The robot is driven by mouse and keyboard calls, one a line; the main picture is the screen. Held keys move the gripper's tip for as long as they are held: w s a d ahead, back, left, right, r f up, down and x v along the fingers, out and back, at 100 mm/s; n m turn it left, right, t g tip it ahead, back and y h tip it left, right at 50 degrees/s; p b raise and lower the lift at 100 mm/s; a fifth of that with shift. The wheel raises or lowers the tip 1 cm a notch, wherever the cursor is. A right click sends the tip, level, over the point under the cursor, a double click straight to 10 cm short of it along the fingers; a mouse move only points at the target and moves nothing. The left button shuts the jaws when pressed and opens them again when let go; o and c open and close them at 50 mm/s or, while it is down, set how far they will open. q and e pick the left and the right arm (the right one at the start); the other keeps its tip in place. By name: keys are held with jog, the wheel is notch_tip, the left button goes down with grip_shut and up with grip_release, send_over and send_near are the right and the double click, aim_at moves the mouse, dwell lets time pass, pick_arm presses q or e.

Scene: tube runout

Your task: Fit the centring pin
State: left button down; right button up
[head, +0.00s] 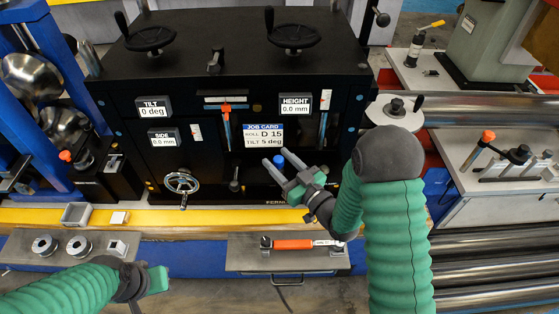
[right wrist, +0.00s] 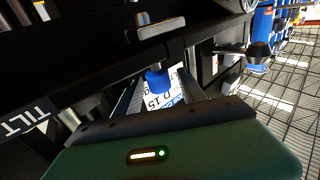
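A small blue-headed piece (head: 279,160) shows between my right gripper's fingertips, in front of the black machine's face just below the job card. It may be the centring pin, but I cannot tell for sure. In the right wrist view it is a blue cylinder (right wrist: 157,78) between the two fingers, with the card behind it. My right gripper (head: 278,158) has its fingers apart, with visible gaps beside the blue piece. It also shows in the right wrist view (right wrist: 158,88). My left gripper (head: 157,280) is low at the left; its fingertips cannot be made out.
The black machine (head: 225,80) carries handwheels, levers and a job card (head: 263,135) reading roll D 15, tilt 5 deg. The tilt display (head: 153,106) reads 0 deg. An orange-handled tool (head: 293,244) lies on a front tray. Metal rings (head: 79,245) sit at lower left.

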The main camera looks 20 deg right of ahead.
jog(key=shift+s+d, duration=0.1)
jog(key=p+v, duration=0.5)
jog(key=v, duration=1.1)
jog(key=shift+s+p, duration=0.35)
jog(key=shift+w+f, duration=0.1)
jog(key=shift+f, duration=0.05)
